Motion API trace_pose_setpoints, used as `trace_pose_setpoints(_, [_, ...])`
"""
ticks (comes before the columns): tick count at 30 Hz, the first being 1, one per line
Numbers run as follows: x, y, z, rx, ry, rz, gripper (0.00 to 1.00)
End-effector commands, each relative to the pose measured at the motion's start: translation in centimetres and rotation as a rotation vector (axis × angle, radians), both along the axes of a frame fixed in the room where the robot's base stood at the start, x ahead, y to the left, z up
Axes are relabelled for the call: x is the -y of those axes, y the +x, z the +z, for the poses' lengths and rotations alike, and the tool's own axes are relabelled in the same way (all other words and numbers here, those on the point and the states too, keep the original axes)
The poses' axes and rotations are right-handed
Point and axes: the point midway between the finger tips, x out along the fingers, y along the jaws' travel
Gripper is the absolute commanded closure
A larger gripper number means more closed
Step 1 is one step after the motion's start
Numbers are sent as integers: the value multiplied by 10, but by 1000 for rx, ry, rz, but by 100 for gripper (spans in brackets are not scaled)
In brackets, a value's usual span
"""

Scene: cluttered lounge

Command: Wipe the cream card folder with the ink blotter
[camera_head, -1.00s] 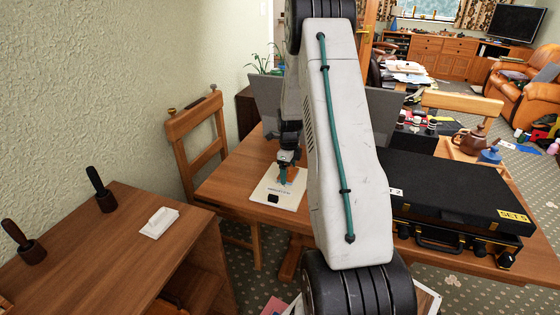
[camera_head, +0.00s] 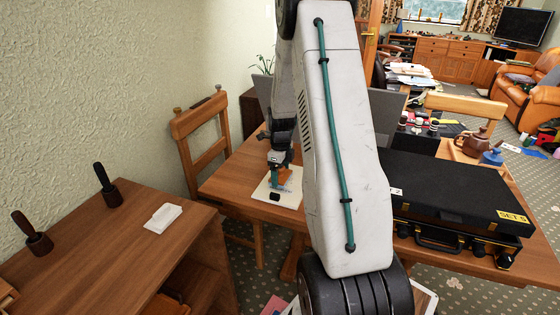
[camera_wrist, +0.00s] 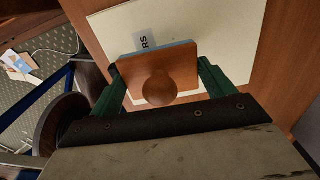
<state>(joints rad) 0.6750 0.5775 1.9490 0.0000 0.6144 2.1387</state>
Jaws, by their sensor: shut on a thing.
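The cream card folder (camera_head: 266,190) lies flat on the wooden table, left of my arm in the head view. In the wrist view the folder (camera_wrist: 220,30) fills the upper middle, with a grey label reading "RS" partly showing. My gripper (camera_head: 281,182) is over the folder. Its green fingers (camera_wrist: 165,84) are shut on the ink blotter (camera_wrist: 184,66), a wooden block with a round knob and a pale blue underside. The blotter (camera_head: 284,178) is low over the folder; whether it touches cannot be told. It hides part of the label.
Black cases (camera_head: 445,190) stand on the table right of my arm. A teapot (camera_head: 474,143) sits on a tray behind them. A side desk (camera_head: 120,235) at left holds two dark-handled tools and a white object. A wooden chair (camera_head: 200,140) stands between desk and table.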

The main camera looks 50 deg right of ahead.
Motion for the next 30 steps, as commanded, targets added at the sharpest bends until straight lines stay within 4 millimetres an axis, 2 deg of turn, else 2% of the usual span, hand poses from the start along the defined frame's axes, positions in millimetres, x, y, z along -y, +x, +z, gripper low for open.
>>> trace_pose_setpoints(15, [0,0,45,0,0,1,40])
trace_pose_setpoints(30, [0,0,51,0,0,1,40])
